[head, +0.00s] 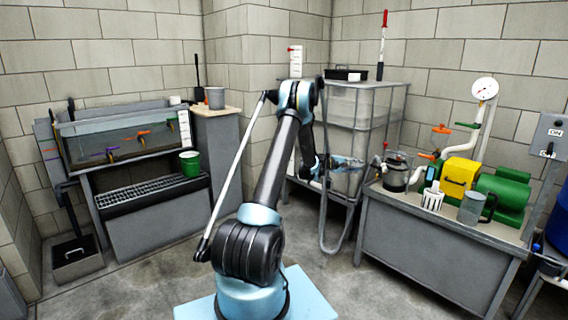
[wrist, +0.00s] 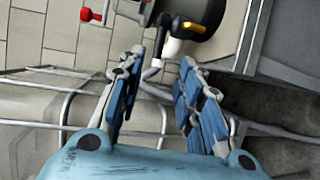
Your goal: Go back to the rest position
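My gripper (head: 346,163) is at the end of my raised arm, in front of the caged tank and left of the pump bench. In the wrist view my gripper (wrist: 162,62) has its two blue-padded fingers spread apart, with nothing held between them. Beyond the fingertips is a dark pot (wrist: 204,18) with a yellow-handled valve, on the bench edge. The same pot (head: 396,176) shows in the head view to the right of my gripper.
The caged tank (head: 368,104) stands close behind my gripper, with a grey hose (head: 324,215) hanging nearby. The pump bench (head: 440,250) is at the right, with a white slotted cup (head: 432,199) and grey mug (head: 471,207). A water trough (head: 125,143) is at the left. Floor (head: 150,275) between is clear.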

